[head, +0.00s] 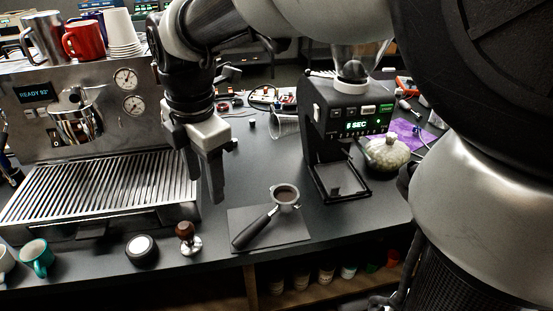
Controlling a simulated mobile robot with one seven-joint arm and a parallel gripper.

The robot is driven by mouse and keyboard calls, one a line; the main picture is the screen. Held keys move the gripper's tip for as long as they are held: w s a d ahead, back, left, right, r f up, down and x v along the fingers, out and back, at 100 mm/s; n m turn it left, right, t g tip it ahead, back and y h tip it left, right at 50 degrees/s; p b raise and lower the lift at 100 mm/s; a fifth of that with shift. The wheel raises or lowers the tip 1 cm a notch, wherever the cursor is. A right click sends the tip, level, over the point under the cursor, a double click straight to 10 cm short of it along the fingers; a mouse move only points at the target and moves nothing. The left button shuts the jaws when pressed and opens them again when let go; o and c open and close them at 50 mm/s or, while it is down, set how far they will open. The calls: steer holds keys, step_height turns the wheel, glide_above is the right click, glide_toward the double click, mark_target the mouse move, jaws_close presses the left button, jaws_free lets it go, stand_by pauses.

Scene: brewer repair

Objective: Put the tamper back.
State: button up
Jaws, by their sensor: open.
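The tamper (187,239), with a brown knob and a metal base, stands upright on the dark counter in front of the espresso machine. A round black puck-like piece with a light top (141,248) sits to its left. My gripper (207,198) points down above the counter, up and to the right of the tamper, beside the machine's drip tray. Its jaws are open and empty, apart from the tamper. A portafilter (284,194) with dark coffee in its basket lies on a grey mat (294,233) to the right.
The espresso machine (85,80) fills the left, its grated drip tray (100,187) near the gripper. A black grinder (338,120) stands at the right. A teal cup (38,256) is at the front left.

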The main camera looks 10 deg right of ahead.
steer(key=s+d+m+t, duration=0.2)
steer(key=s+d+m, duration=0.3)
steer(key=d+m, duration=0.3)
steer(key=s+d+r+m+t, duration=0.1)
steer(key=s+d+m, duration=0.5)
steer(key=m, duration=1)
steer(key=d+t, duration=0.1)
steer(key=d, duration=0.2)
steer(key=shift+s+r+m, duration=0.15)
steer(key=shift+r+m, duration=0.15)
